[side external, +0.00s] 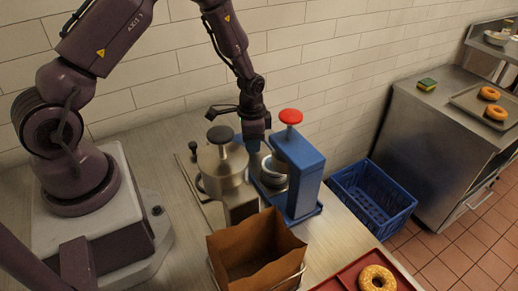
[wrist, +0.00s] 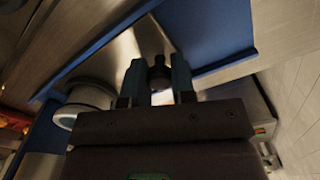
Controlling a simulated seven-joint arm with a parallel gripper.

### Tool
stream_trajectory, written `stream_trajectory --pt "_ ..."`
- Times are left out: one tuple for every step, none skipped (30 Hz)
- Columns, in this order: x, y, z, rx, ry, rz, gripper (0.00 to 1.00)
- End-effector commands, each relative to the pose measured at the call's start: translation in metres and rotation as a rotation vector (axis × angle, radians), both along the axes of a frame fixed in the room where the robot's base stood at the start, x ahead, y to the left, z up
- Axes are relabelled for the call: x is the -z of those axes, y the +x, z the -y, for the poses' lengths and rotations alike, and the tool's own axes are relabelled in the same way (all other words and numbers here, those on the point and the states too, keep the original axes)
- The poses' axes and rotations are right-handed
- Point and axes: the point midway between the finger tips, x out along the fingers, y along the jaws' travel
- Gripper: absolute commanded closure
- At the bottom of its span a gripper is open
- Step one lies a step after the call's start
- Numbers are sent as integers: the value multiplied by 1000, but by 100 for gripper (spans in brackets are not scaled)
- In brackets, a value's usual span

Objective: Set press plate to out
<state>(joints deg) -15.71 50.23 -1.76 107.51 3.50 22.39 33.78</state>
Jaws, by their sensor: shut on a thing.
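The blue press (side external: 300,170) with a red knob (side external: 291,116) on top stands on the counter in the side external view. A round silver part (side external: 275,165) shows at its left side. My gripper (side external: 257,138) reaches down beside the press's left side, and its fingertips are hidden there. In the wrist view my gripper (wrist: 158,80) has its fingers on either side of a small dark knob (wrist: 158,70), shut on it. The knob stands in front of a bare metal surface (wrist: 130,48) next to blue parts (wrist: 205,30). I cannot tell how far out the press plate is.
A brown paper bag (side external: 240,262) stands in front. A red tray (side external: 345,280) holds a bagel (side external: 377,280). A blue crate (side external: 372,197) is right of the counter.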

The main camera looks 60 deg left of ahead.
Motion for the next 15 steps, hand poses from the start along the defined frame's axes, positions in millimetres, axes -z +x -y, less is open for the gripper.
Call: stream_trajectory --pt "0 0 -17 -8 1 3 100" --pt "0 0 -25 -8 2 3 100" --pt "0 0 -35 -6 1 3 100" --pt "0 0 -41 -6 1 3 100" --pt "0 1 -47 -5 1 4 100" --pt "0 1 -54 -4 1 4 100" --pt "0 1 -59 -3 1 4 100" --pt "0 1 -62 0 1 3 100" --pt "0 0 -66 0 1 3 100" --pt "0 0 -68 1 1 2 100" --pt "0 0 -69 1 1 2 100" --pt "0 0 -70 2 2 2 100" --pt "0 0 -71 2 2 2 100" --pt "0 0 -71 2 3 2 100" --pt "0 0 -71 2 4 3 100"
